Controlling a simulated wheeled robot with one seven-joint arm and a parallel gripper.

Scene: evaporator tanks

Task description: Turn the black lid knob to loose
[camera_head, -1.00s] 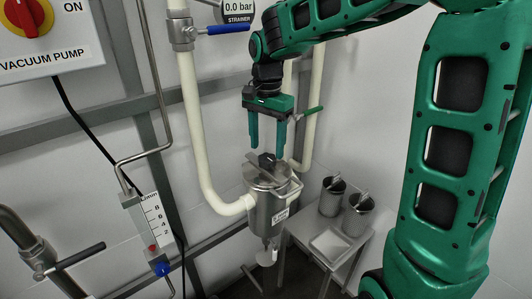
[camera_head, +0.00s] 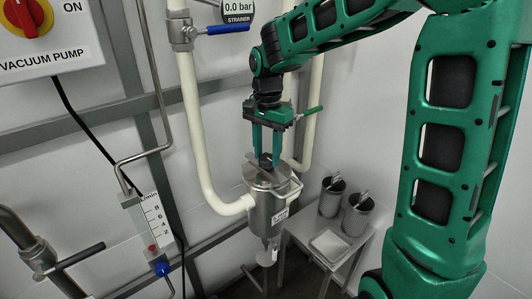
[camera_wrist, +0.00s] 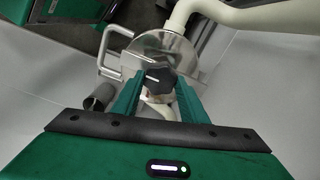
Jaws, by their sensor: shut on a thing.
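The black lid knob (camera_wrist: 154,79) sits on top of the round steel lid (camera_wrist: 140,46) of the strainer pot. In the head view the knob (camera_head: 266,160) shows only partly between the fingertips, above the steel pot (camera_head: 268,212). My gripper (camera_head: 266,158) points down over the lid from above. Its green fingers are closed on the knob from both sides, as the wrist view shows (camera_wrist: 156,84). A light line marks the knob's top. The knob's lower part and any loose or tight marking cannot be made out.
A bar handle (camera_wrist: 112,52) sticks out from the pot's side. White pipes (camera_head: 205,150) run close behind and beside it. A blue-handled valve (camera_head: 226,30) is above. A small table (camera_head: 330,243) with two steel cups (camera_head: 357,214) stands to the right.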

